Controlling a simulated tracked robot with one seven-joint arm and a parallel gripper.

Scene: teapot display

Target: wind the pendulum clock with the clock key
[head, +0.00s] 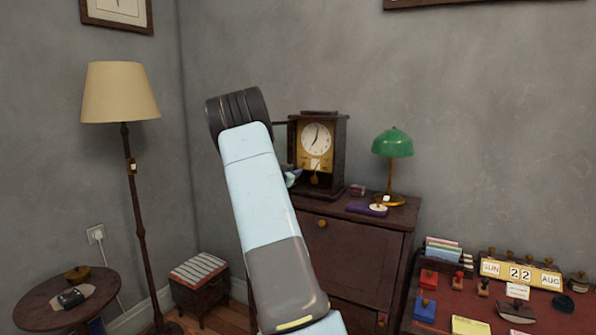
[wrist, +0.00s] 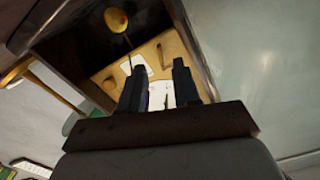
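The pendulum clock (head: 333,150) stands on a dark wooden cabinet, with its white dial, gold panel and pendulum bob facing out. A dark door edge stands out at its left. In the wrist view the clock's gold panel (wrist: 185,45) appears upside down, with the yellow pendulum bob (wrist: 117,22) near the top and white labels. My gripper (head: 292,177) is at the clock's lower left front, largely hidden by my arm in the head view. In the wrist view its two dark fingers (wrist: 160,88) are apart, over the panel. I cannot make out the clock key.
The cabinet (head: 350,245) also bears a green-shaded lamp (head: 392,145) at right and a purple item (head: 367,208). A desk (head: 412,310) with stamps and a calendar (head: 520,270) is at right. A floor lamp (head: 120,95) and round table (head: 35,310) are at left.

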